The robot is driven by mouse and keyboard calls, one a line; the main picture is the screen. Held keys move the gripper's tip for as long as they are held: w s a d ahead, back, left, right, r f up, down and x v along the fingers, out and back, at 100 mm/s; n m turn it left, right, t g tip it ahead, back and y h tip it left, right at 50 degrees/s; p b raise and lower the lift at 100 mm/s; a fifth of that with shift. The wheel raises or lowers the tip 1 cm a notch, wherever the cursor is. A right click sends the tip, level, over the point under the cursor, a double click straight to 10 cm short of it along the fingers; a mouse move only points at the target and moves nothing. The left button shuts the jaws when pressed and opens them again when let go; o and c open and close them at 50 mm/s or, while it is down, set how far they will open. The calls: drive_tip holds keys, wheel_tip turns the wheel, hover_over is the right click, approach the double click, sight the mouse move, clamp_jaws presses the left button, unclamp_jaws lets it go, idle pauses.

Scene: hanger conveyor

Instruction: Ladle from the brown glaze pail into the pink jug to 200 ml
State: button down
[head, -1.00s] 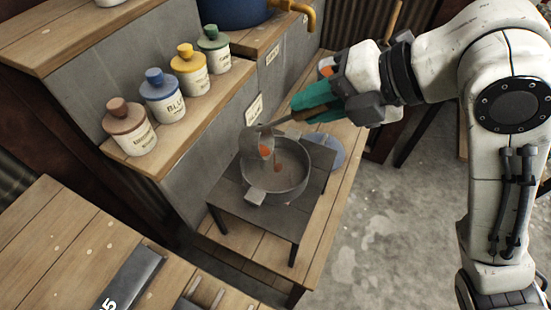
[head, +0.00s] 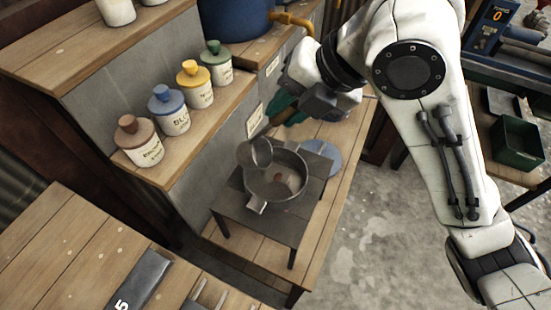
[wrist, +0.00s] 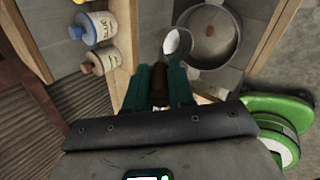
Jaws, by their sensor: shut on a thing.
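My gripper (head: 281,112) has teal fingers shut on the handle of a metal ladle (head: 255,153). In the wrist view the fingers (wrist: 158,82) close around its brown handle, and the ladle bowl (wrist: 171,42) has a pale inside. The bowl is at the back left rim of a grey metal pot (head: 290,198); I cannot tell whether it touches. The pot stands on a small dark stand and has a small reddish patch inside. It also shows in the wrist view (wrist: 235,45). I make out no brown glaze pail and no pink jug.
Jars with brown (head: 140,145), blue (head: 168,112), yellow (head: 195,86) and green (head: 217,64) lids line a shelf at the left. A blue barrel (head: 235,18) with a brass tap (head: 295,20) stands behind. A green crate (head: 517,145) is at the right.

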drive_tip(key=shift+w+a+r+h+p, duration=0.2)
drive_tip(key=shift+a+r+h+p, duration=0.4)
drive_tip(key=shift+a+r+p, duration=0.15)
drive_tip(key=shift+a+f, duration=0.15)
drive_tip(key=shift+f, duration=0.1)
drive_tip(key=shift+a+r, duration=0.15)
drive_tip(key=shift+a, duration=0.05)
drive_tip(key=a+h+p, duration=0.2)
drive_tip(key=p, duration=0.1)
drive_tip(key=shift+w+a+r+g, duration=0.2)
drive_tip(key=shift+w+a+g, duration=0.1)
drive_tip(key=shift+g, duration=0.1)
drive_tip(key=a+h+p, duration=0.2)
drive_tip(key=p, duration=0.1)
drive_tip(key=a+h+p, duration=0.1)
drive_tip(key=shift+w+a+f+g+p, duration=0.2)
drive_tip(key=shift+w+f+g+p, duration=0.1)
drive_tip(key=shift+w+p, duration=0.1)
